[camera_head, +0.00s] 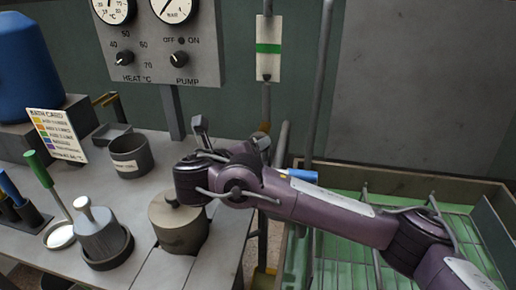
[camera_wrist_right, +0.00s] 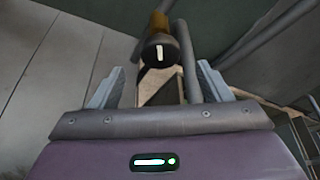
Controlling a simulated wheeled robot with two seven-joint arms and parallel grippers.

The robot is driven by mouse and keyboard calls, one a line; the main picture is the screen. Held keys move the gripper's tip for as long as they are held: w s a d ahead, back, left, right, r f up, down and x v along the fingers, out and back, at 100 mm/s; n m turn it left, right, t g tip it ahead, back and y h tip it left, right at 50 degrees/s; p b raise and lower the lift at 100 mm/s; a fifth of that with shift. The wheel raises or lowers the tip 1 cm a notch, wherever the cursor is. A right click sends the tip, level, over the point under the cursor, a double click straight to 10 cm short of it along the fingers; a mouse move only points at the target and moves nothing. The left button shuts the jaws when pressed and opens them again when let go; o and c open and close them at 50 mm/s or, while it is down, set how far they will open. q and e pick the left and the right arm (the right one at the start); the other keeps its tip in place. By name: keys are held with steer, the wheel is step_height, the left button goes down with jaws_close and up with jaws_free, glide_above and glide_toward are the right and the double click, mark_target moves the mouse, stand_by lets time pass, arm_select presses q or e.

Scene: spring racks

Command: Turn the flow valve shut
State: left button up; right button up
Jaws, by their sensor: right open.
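The valve looks like a dark round knob (camera_wrist_right: 160,51) with a white mark on its face and a brass-coloured body behind it in the right wrist view. In the head view, a small brass-coloured part (camera_head: 265,127) shows on the vertical pipe just behind my right gripper; most of it is hidden. My right gripper (camera_head: 230,132) is open at the pipe. In the wrist view its two grey fingers (camera_wrist_right: 162,85) stand apart, with the knob between and slightly beyond them. I cannot tell whether they touch it. My left gripper is not in view.
A gauge panel (camera_head: 160,45) with heat and pump knobs stands behind the bench. A green-banded gauge (camera_head: 268,48) is on the pipe. A lidded pot (camera_head: 178,222), a dark cup (camera_head: 131,156) and a card (camera_head: 57,135) stand left. A green tray (camera_head: 340,250) lies under my right arm.

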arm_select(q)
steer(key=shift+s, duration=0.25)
arm_select(e)
steer(key=x, duration=0.5)
steer(key=shift+w+d+f, duration=0.1)
steer(key=shift+w+d, duration=0.1)
steer(key=shift+w, duration=0.1)
steer(key=c, duration=0.9)
steer(key=m+y, duration=0.2)
steer(key=m, duration=0.1)
steer(key=shift+d+p, duration=0.1)
steer(key=shift+p, duration=0.25)
steer(key=shift+c, duration=0.2)
steer(key=o, duration=0.8)
steer(key=shift+o, duration=0.7)
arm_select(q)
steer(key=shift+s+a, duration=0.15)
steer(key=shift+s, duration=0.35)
